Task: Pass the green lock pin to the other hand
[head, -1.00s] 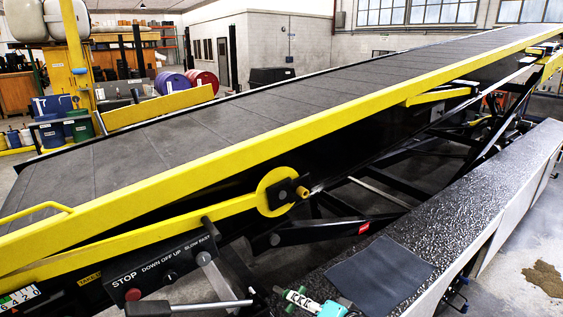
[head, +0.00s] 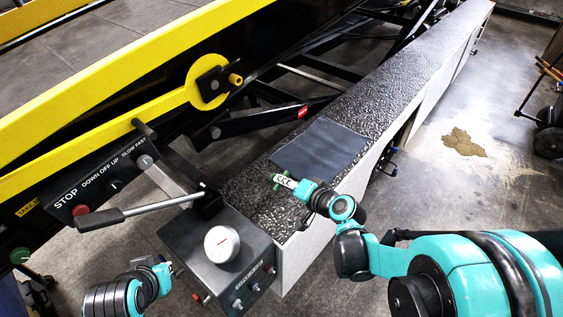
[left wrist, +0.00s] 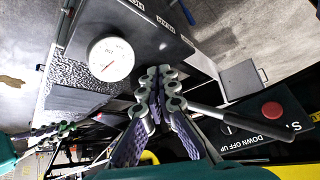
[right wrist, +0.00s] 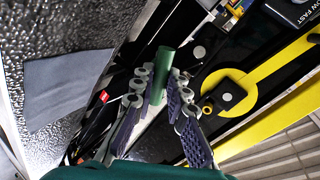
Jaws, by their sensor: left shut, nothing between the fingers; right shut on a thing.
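The green lock pin (right wrist: 161,73) is a green cylinder between the fingers of my right gripper (right wrist: 160,88) in the right wrist view. In the head view only a small green part of the pin (head: 277,178) shows at the tip of my right gripper (head: 286,181), beside the dark mat. The fingers hide the rest. My left gripper (head: 174,268) is lower left in the head view, left of the grey control box and well apart from the pin. In the left wrist view its fingers (left wrist: 158,88) are closed together and empty.
The grey box with a round white gauge (head: 222,243) stands between my two grippers. A black-handled lever (head: 110,216) and the stop-button panel (head: 90,195) are behind the left gripper. The dark mat (head: 318,147) lies on the textured deck (head: 400,85).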

